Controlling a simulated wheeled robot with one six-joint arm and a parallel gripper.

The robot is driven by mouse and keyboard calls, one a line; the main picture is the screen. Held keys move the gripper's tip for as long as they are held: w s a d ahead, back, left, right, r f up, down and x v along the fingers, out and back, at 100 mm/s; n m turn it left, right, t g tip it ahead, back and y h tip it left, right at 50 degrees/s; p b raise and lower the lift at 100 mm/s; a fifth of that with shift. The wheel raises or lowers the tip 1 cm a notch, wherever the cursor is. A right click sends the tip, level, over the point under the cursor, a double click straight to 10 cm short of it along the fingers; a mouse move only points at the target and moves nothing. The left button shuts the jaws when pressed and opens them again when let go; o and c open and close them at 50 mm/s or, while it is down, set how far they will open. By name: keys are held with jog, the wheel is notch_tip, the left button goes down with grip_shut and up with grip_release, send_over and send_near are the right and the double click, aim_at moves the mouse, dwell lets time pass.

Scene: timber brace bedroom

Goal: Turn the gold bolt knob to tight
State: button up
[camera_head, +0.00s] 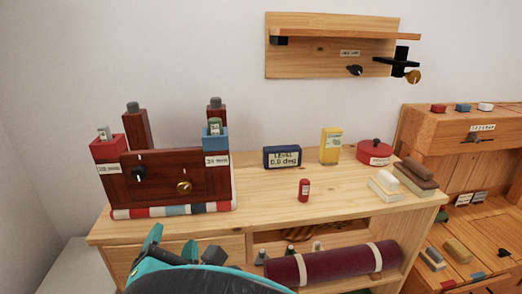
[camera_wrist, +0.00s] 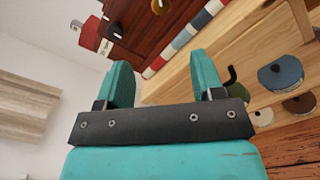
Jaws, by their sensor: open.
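A gold knob (camera_head: 184,187) sits on the right part of a dark red wooden brace panel (camera_head: 160,170) on the bench. A black knob (camera_head: 138,174) is to its left. In the wrist view the gold knob (camera_wrist: 159,6) is at the top edge, partly cut off. White pointer marks show above the knobs, but the exact setting is too small to read. My gripper (camera_wrist: 160,62) is open and empty, its two teal fingers apart. In the head view it is low, in front of the bench and below the panel, not touching the knob.
The bench top (camera_head: 260,200) holds a level display (camera_head: 282,156), a yellow box (camera_head: 331,146), a small red cylinder (camera_head: 304,190) and a red round pot (camera_head: 375,152). A wall shelf (camera_head: 330,60) has another gold knob (camera_head: 413,76). A maroon roll (camera_head: 330,264) lies at the bench front.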

aim_at(184, 189)
jog(key=p+x, duration=0.5)
jog(key=x, duration=1.2)
jog(key=shift+d+p, duration=0.2)
jog(key=shift+p, duration=0.1)
jog(key=c, duration=0.9)
